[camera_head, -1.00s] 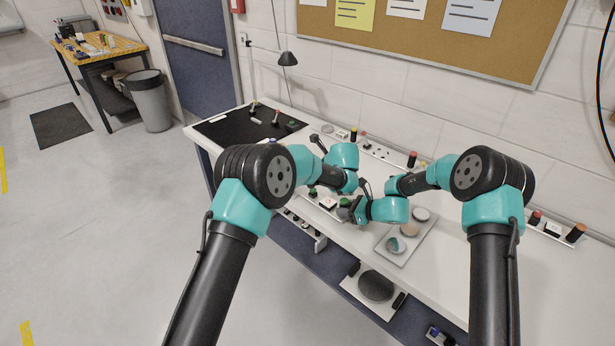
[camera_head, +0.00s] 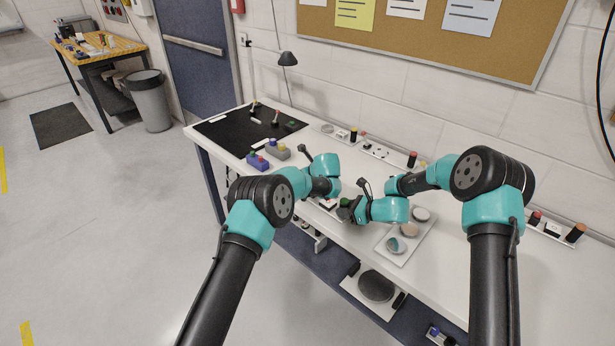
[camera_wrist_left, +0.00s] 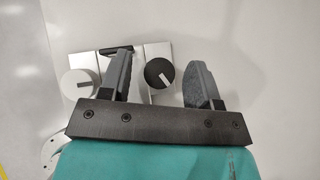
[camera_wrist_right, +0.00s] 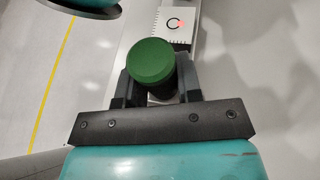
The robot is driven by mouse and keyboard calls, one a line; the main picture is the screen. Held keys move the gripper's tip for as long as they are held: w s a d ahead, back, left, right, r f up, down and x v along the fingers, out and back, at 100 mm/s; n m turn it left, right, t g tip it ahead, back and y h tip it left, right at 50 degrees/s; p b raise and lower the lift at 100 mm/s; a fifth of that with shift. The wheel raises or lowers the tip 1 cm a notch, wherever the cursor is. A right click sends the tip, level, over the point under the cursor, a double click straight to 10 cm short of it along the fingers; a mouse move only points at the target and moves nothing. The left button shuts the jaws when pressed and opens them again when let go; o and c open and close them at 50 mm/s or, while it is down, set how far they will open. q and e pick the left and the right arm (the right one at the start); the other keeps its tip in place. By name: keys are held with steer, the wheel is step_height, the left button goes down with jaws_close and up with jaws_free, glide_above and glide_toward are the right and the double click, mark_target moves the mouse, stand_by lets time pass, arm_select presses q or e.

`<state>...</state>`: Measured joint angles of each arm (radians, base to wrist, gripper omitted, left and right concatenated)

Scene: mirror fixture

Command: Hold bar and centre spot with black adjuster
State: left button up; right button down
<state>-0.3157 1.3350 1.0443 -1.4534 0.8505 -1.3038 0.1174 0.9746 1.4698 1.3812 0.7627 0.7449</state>
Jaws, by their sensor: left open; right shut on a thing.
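The black adjuster (camera_wrist_left: 160,72) is a round black knob with a white pointer line. My right gripper (camera_wrist_right: 150,88) is shut on a green round-topped grip (camera_wrist_right: 150,60), which also shows in the head view (camera_head: 345,202). A pale bar runs behind this grip. Beyond it, a white plate (camera_wrist_right: 178,24) carries a black ring with a red spot (camera_wrist_right: 181,23) at its right side. My left fingertips are hidden in the head view.
A tray (camera_head: 391,250) with round discs lies right of my right gripper. Grey holders with coloured blocks (camera_head: 257,162) and a black mat (camera_head: 220,132) lie on the left of the table. A rail (camera_head: 376,150) with small parts runs along the wall.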

arm_select(q)
steer(key=shift+c, duration=0.3)
steer(key=c, duration=0.9)
steer(key=shift+a+m, duration=0.1)
steer(key=shift+m, duration=0.2)
steer(key=m+t+h, duration=0.1)
steer(key=m+h, duration=0.2)
steer(key=m, duration=0.1)
steer(key=shift+a+h, duration=0.15)
steer(key=shift+h, duration=0.15)
steer(key=m+h, duration=0.4)
steer(key=m, duration=0.1)
steer(key=shift+m, duration=0.3)
steer(key=o, duration=1)
steer(key=shift+a, duration=0.1)
steer(key=shift+c, duration=0.2)
